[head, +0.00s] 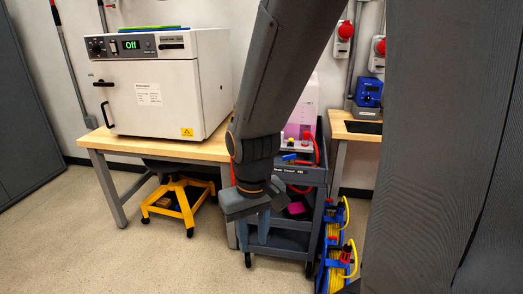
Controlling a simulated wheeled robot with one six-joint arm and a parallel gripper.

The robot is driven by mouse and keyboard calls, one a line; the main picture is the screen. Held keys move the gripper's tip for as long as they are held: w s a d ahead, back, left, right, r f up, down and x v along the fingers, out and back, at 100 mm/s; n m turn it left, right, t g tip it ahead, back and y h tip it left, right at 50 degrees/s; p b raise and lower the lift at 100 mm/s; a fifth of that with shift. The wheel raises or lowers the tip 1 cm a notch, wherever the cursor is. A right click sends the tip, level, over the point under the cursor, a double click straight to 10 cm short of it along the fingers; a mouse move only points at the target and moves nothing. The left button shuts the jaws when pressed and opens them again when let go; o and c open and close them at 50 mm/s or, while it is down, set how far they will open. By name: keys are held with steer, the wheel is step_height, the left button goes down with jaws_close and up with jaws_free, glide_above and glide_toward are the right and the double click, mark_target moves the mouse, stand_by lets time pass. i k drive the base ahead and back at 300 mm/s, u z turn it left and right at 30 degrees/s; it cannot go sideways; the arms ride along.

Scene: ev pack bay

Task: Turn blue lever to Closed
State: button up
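A small blue bar that looks like the blue lever (289,157) shows on the grey cart (300,172), just right of my arm. It is too small to tell its position, and I cannot read any Closed mark. My gripper (258,226) points down in front of the cart, below and to the left of the blue bar and apart from it. Its fingers are dark and seen from an angle that hides the gap between them. I see nothing held in it.
A white oven (155,85) reading "Off" stands on a wooden bench (100,139) at left. A yellow wheeled stand (180,204) sits under it. Blue reels with yellow cable (334,240) stand right of the cart. A red hose (322,152) runs by the cart. Floor is clear at front left.

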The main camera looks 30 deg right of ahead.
mark_target(289, 158)
steer(key=u, duration=0.1)
steer(key=i, duration=0.7)
steer(key=z, duration=0.75)
steer(key=i, duration=0.5)
steer(key=z, duration=0.55)
